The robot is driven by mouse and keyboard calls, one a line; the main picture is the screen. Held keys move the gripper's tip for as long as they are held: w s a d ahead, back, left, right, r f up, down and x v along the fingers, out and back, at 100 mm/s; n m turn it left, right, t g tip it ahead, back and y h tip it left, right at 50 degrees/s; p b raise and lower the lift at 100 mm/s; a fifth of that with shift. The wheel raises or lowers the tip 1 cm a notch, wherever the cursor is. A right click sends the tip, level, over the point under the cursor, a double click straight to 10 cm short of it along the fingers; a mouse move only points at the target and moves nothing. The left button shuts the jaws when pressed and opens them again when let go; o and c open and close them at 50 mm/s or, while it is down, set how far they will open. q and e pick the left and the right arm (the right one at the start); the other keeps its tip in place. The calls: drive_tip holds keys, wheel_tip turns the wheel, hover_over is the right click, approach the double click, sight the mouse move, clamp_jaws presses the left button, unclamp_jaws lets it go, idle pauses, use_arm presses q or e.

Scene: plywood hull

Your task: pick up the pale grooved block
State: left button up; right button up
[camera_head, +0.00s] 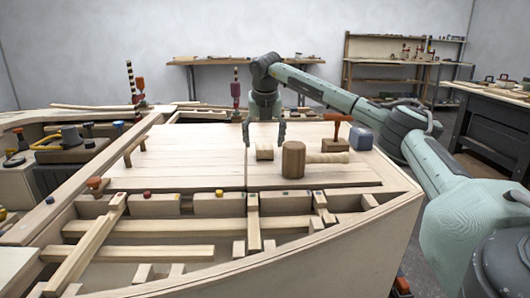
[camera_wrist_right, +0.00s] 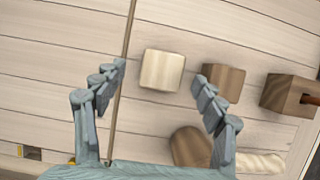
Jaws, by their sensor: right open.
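The pale block (camera_head: 264,152) sits on the plywood deck, left of a wooden mallet. In the right wrist view the pale block (camera_wrist_right: 162,69) shows its light top, with no groove that I can make out. My right gripper (camera_head: 264,136) points down at the block and is open and empty. In the right wrist view its spread fingers (camera_wrist_right: 161,80) appear on either side of the block, with gaps to both. I cannot tell how far the tips are above the deck. My left gripper is not in view.
The mallet's head (camera_head: 293,160) and pale handle (camera_head: 327,158) lie close to the right. A brown block (camera_wrist_right: 222,80) is near the right finger. A red-handled wooden tool (camera_head: 335,144) and a blue-grey block (camera_head: 361,138) are farther right.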

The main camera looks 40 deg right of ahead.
sight(265, 147)
drive_tip(key=x, duration=0.3)
drive_tip(key=shift+d+f, duration=0.15)
drive_tip(key=shift+c, duration=0.2)
drive_tip(key=c, duration=1.2)
